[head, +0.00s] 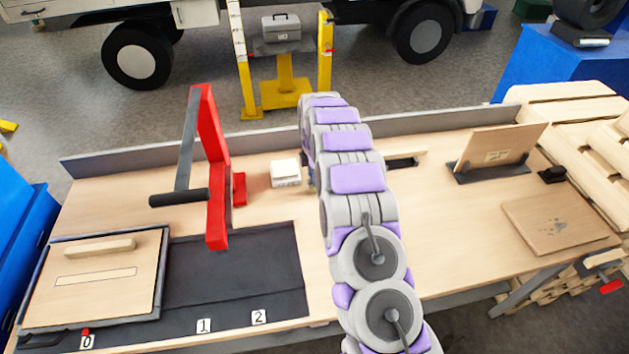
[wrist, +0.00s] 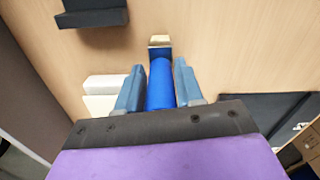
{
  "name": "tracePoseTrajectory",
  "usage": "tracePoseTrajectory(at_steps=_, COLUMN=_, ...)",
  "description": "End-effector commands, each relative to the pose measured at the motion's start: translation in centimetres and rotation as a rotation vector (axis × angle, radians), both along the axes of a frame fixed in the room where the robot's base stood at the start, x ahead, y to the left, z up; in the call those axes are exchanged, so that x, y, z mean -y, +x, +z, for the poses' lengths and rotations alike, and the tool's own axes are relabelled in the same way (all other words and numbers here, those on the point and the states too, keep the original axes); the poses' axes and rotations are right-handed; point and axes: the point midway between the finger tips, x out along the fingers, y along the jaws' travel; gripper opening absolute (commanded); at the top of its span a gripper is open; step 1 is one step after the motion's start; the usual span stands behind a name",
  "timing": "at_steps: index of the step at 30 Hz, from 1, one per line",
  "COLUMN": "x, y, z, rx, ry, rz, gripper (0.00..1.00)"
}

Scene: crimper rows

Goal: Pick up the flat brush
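A blue cylindrical handle (wrist: 160,85) with a tan and metallic flat end (wrist: 159,41) lies between the fingers in the wrist view; it looks like the flat brush. My gripper (wrist: 160,68) has one finger on each side of it, very close to its sides. Whether the fingers press on it is not clear. In the head view my arm hides most of the gripper and the brush, above the table right of a small white block.
The white block (head: 285,173) sits just left of my arm, beside the red lever press (head: 213,165). A black object with a wooden strip (head: 403,162) lies right of the arm.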

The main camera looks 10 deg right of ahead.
Motion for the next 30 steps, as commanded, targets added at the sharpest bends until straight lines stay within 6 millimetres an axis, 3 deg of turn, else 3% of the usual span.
tracePoseTrajectory(at_steps=11, x=0.0, y=0.0, z=0.0, rx=0.000, ry=0.000, rz=0.000, gripper=0.00)
tracePoseTrajectory(at_steps=22, x=0.0, y=0.0, z=0.3, rx=0.001, ry=0.000, rz=0.000, gripper=0.00)
tracePoseTrajectory(at_steps=30, x=0.0, y=0.1, z=2.6, rx=0.003, ry=-0.001, rz=0.001, gripper=0.00)
